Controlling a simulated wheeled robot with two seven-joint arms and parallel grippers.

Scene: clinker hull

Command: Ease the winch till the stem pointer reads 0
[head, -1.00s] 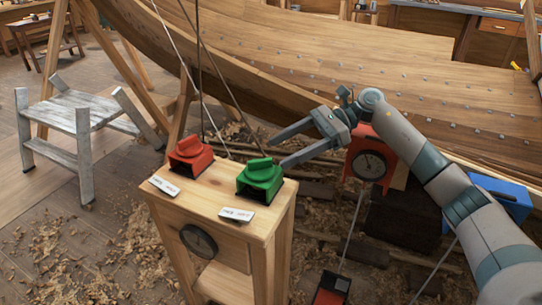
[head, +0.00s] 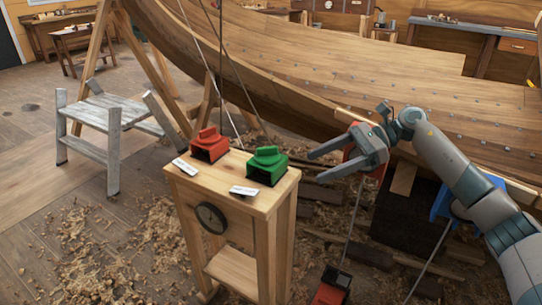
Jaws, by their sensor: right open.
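A red winch (head: 209,146) and a green winch (head: 267,164) sit on top of a wooden stand (head: 236,205), each with a line rising from it. A white label lies in front of each, one by the red winch (head: 186,168) and one by the green winch (head: 245,191); their writing is too small to read. A round dark dial (head: 211,217) is on the stand's front; its reading cannot be made out. My right gripper (head: 312,165) is open and empty, to the right of the green winch and apart from it. It partly hides a red-backed gauge (head: 352,150) behind it. My left gripper is out of view.
The clinker hull (head: 330,75) spans the back. A grey step stool (head: 105,125) stands at left. A red and black device (head: 332,287) with a rod is on the floor at the bottom. A blue box (head: 441,203) is at right. Shavings litter the floor.

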